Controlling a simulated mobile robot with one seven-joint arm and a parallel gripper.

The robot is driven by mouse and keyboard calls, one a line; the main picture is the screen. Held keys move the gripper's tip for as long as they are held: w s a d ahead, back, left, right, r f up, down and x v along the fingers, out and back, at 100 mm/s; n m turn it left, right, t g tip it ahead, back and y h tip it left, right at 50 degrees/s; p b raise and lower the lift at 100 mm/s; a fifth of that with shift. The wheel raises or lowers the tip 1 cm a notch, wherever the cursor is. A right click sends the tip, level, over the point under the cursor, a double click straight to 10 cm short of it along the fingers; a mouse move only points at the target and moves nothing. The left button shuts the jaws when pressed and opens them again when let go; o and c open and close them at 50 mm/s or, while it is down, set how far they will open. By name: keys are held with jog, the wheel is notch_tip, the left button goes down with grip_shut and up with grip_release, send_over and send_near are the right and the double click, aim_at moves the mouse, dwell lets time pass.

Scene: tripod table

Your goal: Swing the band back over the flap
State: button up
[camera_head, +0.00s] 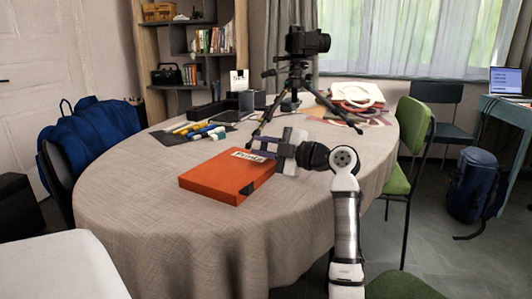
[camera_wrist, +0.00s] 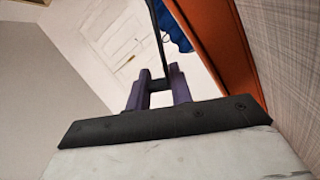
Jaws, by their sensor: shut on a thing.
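An orange box labelled "Prints" (camera_head: 225,178) lies flat on the table, its lid looking closed. In the wrist view its orange side (camera_wrist: 228,45) runs along the right. My gripper (camera_head: 262,145) is at the far right corner of the box, close above or beside it. In the wrist view its purple fingers (camera_wrist: 158,82) are shut on a thin black band (camera_wrist: 159,30), which runs up out of the picture, apart from the orange side. A small dark patch shows on the box's right part in the head view. Where the band's ends attach is hidden.
The round table (camera_head: 150,215) has a grey cloth, clear in front of the box. A tripod with a camera (camera_head: 306,42) stands behind my gripper. Several markers (camera_head: 195,130) lie behind the box. A green chair (camera_head: 412,125) stands at the right, a blue backpack (camera_head: 92,135) at the left.

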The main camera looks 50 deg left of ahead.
jog(key=shift+s+d+f+n+b, duration=0.1)
jog(key=shift+s+f+n+b, duration=0.3)
jog(key=shift+f+n+b, duration=0.4)
jog(key=shift+r, duration=0.1)
jog(key=o, duration=0.7)
